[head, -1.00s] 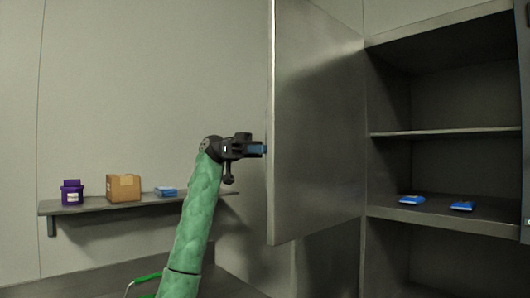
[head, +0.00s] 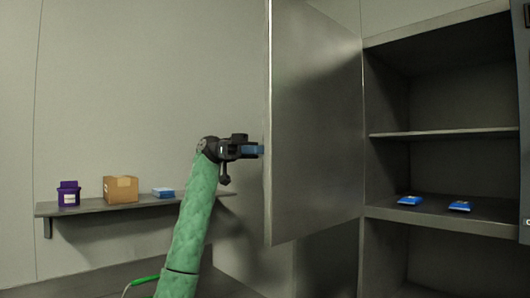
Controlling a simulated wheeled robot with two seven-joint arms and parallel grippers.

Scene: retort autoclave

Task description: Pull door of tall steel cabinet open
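The tall steel cabinet (head: 440,212) stands at the right, with its shelves in plain sight. Its door (head: 316,130) is swung wide open to the left, hinged at the cabinet's left side. My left gripper (head: 256,150) is at the door's free edge, on the door's far side from the cabinet opening. Its blue fingertips reach up to that edge and are partly hidden by the door. I cannot tell whether they are open or shut, or whether they touch a handle; no handle shows. My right gripper is out of view.
Two blue packets (head: 410,200) (head: 459,206) lie on the cabinet's middle shelf.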

